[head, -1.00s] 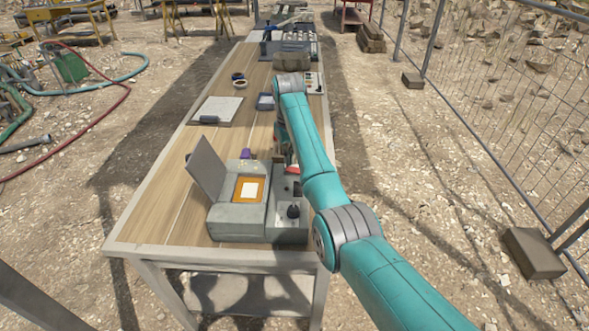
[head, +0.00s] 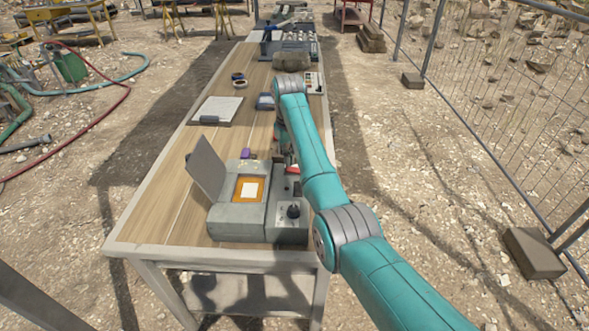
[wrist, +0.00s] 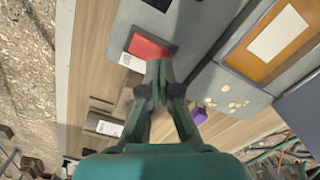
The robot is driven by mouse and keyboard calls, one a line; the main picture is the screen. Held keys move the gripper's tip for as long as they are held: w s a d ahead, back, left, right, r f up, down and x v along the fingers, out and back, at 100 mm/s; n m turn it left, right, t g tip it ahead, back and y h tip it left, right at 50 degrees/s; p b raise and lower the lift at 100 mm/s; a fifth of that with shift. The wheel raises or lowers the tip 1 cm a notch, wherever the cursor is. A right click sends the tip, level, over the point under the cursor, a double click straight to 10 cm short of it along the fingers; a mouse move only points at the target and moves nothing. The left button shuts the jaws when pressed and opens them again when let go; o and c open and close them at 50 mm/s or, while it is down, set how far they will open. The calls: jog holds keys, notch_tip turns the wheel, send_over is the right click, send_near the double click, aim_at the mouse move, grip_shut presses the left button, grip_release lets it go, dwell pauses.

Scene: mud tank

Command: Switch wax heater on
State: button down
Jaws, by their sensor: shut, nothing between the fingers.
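The grey unit that looks like the wax heater (head: 237,222) stands at the near end of the table, its hinged lid (head: 207,165) raised at the left. It has an orange-framed white panel and, on its right part, a black knob (head: 293,211). The orange panel also shows in the wrist view (wrist: 255,62). A red rectangular part (wrist: 150,48) on the grey unit is just beyond my gripper (wrist: 159,68). My gripper is shut and empty; its tips look close to the red part, but I cannot tell whether they touch. In the head view my arm mostly hides the gripper.
A purple block (head: 246,153) lies behind the unit. A clipboard (head: 216,110), a black-rimmed roll (head: 239,81) and an olive bag (head: 291,61) lie farther along the table. Wire fencing (head: 510,100) stands to the right. The table's left front is clear.

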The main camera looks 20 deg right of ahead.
aim_at(289, 169)
jog(key=shift+f, duration=1.1)
dwell(0.6)
jog(key=shift+r, duration=3.5)
